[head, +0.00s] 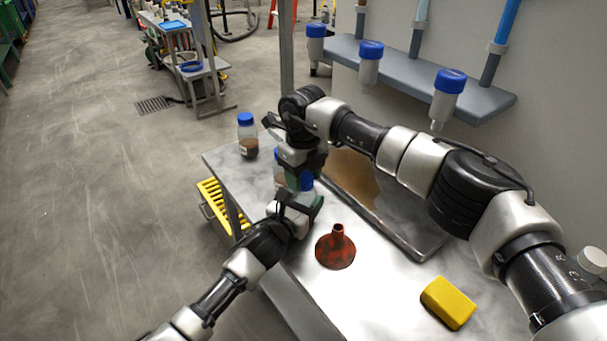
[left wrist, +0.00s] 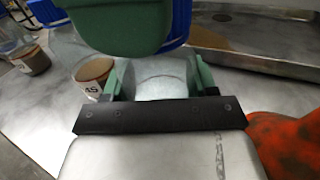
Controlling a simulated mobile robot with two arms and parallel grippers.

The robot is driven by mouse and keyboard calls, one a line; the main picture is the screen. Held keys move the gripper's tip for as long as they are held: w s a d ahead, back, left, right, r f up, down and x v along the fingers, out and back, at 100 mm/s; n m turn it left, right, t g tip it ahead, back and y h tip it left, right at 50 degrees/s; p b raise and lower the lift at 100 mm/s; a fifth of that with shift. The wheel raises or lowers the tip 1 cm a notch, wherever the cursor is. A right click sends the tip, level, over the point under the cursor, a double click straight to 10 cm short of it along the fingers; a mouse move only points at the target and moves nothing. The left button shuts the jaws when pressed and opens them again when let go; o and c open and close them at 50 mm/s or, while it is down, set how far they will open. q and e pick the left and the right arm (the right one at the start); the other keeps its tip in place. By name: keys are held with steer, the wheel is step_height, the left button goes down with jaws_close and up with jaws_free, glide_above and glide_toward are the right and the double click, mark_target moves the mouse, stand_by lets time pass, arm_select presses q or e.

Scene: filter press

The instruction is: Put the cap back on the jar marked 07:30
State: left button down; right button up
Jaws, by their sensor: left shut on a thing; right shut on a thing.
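My left gripper (head: 303,199) is shut on a clear jar, which shows between its green fingers in the left wrist view (left wrist: 165,78). No time marking on this jar can be read. My right gripper (head: 302,172) comes down from above and is shut on a blue cap (head: 306,181). In the left wrist view the blue cap (left wrist: 180,22) sits just above the held jar, partly behind a green finger. Whether cap and jar touch is hidden.
A capped jar of brown matter (head: 247,137) stands at the table's far left corner. Another jar (left wrist: 95,70), label ending "45", stands behind the grippers. A red funnel (head: 336,250), yellow block (head: 449,303) and brown-stained tray (head: 350,178) are on the table (head: 385,290).

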steer(key=o, duration=1.1)
steer(key=shift+r, duration=0.1)
arm_select(q)
steer(key=shift+c, duration=1.1)
jaws_free()
arm_select(e)
step_height(320, 180, up, 12)
steer(key=shift+f, duration=0.1)
arm_select(q)
steer(key=shift+s, duration=0.1)
steer(key=v, duration=1)
steer(key=shift+s+a, duration=0.2)
steer(key=shift+a, duration=0.05)
arm_select(e)
steer(key=shift+f, duration=0.2)
